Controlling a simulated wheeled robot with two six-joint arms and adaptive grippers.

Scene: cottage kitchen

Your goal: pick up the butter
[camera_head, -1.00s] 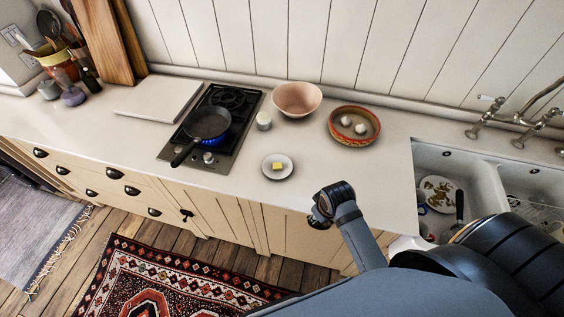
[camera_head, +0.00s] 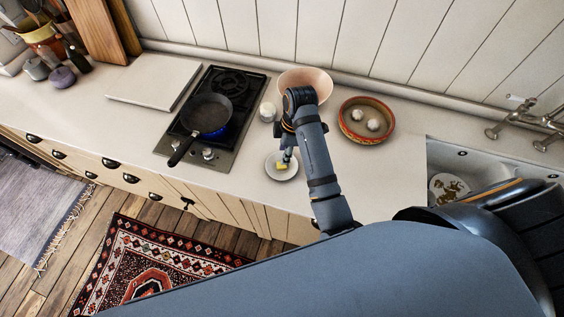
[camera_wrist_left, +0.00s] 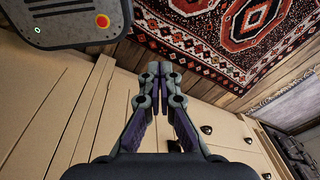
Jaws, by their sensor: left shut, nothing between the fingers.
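The yellow butter (camera_head: 281,166) lies on a small white plate (camera_head: 271,173) on the counter, in front of the bowls. My right gripper (camera_head: 287,158) points down at the butter, its fingers overlapping the butter's right side in the head view. The gripper is small and partly hidden by its own wrist, so I cannot tell whether its fingers are open or touch the butter. My left gripper (camera_wrist_left: 160,70) shows only in the left wrist view, shut and empty, in front of the cabinet fronts and above the floor.
A black pan (camera_head: 207,115) sits on the hob (camera_head: 228,142) left of the plate. A white jar (camera_head: 267,112), a pink bowl (camera_head: 318,80) and a red-rimmed bowl (camera_head: 366,136) with white pieces stand behind. The sink (camera_head: 442,158) is at right.

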